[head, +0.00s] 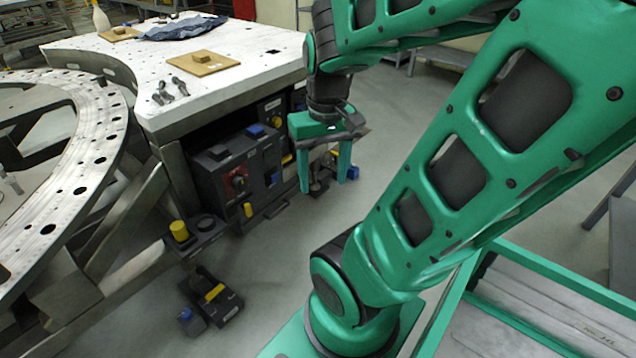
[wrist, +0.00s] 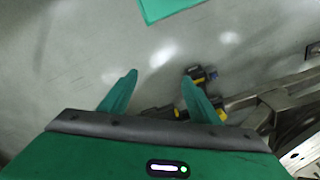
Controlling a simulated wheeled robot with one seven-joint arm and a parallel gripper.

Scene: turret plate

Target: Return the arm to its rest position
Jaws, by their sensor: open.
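My gripper (head: 326,180) hangs from the folded green arm in the head view, its two green fingers pointing down and apart. It is open with nothing between the fingers. It hangs in front of the right end of the white-topped workbench (head: 225,95), over the grey floor. In the wrist view my gripper (wrist: 158,92) shows spread fingers above bare floor, with dark and yellow parts beyond the right finger.
A curved metal ring plate (head: 75,190) with holes stands at the left. On the bench lie a wooden board (head: 203,65), dark tools and a blue cloth (head: 180,27). A black equipment box (head: 235,175) sits below. Open floor lies behind my arm.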

